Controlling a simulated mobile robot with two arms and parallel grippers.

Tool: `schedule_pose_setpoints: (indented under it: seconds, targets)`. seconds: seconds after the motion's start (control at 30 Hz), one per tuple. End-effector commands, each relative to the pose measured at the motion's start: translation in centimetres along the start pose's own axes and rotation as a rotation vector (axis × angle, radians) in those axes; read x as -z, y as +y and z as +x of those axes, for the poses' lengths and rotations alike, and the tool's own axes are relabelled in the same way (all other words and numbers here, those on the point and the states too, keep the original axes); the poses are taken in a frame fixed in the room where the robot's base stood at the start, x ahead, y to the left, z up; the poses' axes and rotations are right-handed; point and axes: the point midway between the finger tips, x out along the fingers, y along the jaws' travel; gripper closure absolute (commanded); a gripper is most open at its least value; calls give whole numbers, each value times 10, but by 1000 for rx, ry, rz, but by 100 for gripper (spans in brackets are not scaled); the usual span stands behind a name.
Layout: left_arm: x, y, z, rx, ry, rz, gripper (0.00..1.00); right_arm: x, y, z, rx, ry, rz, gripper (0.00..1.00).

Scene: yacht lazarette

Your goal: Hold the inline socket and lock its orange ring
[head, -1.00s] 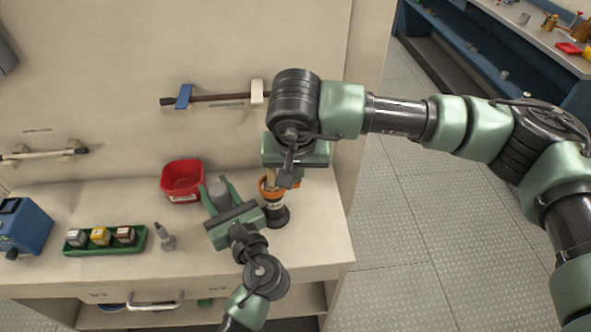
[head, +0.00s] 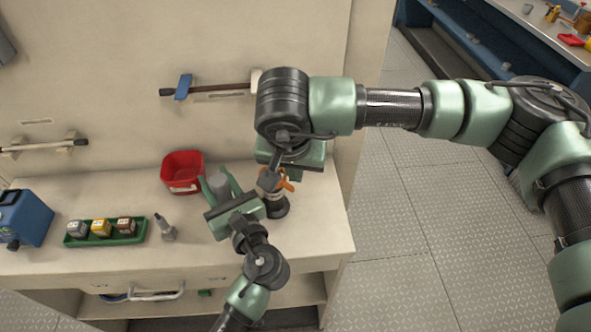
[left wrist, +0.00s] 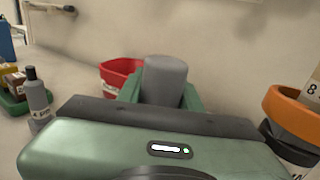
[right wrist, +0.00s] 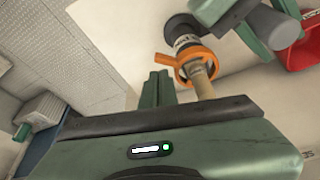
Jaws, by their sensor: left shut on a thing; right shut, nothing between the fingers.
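A dark, labelled upright body that looks like the inline socket (head: 276,207) stands at the counter's right end, also in the right wrist view (right wrist: 180,32). An orange ring (right wrist: 195,55) with a projecting tab surrounds its upper part, and a beige cylinder (right wrist: 203,82) rises from it. My left gripper (head: 218,184) is shut on a grey cylinder (left wrist: 165,80) just left of the socket; whether the two are joined I cannot tell. My right gripper (right wrist: 158,88) is shut and empty, close beside the ring's tab; contact is unclear. My right arm partly hides the ring in the head view.
A red bin (head: 182,172) stands behind my left gripper. A green tray (head: 105,232) with small bottles, a grey bottle (head: 165,228) and a blue box (head: 24,218) stand to the left. A bar (head: 205,91) is mounted on the back wall. The counter's front is mostly clear.

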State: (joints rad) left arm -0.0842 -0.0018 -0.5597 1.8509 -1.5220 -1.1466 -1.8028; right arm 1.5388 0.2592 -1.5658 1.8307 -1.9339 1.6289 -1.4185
Motion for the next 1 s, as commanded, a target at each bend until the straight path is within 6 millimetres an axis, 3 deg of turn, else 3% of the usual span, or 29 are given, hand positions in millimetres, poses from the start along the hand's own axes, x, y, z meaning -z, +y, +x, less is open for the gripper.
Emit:
schedule_pose_setpoints:
  seconds: [0.73, 0.97, 1.0]
  targets:
    - [0, 0, 0, 0, 0, 0, 100, 15, -6, 5, 0, 0, 1, 100]
    - [0, 0, 0, 0, 0, 0, 100, 46, 12, 16, -2, 1, 6, 100]
    - [0, 0, 0, 0, 0, 0, 100, 49, 11, 10, 3, 4, 1, 100]
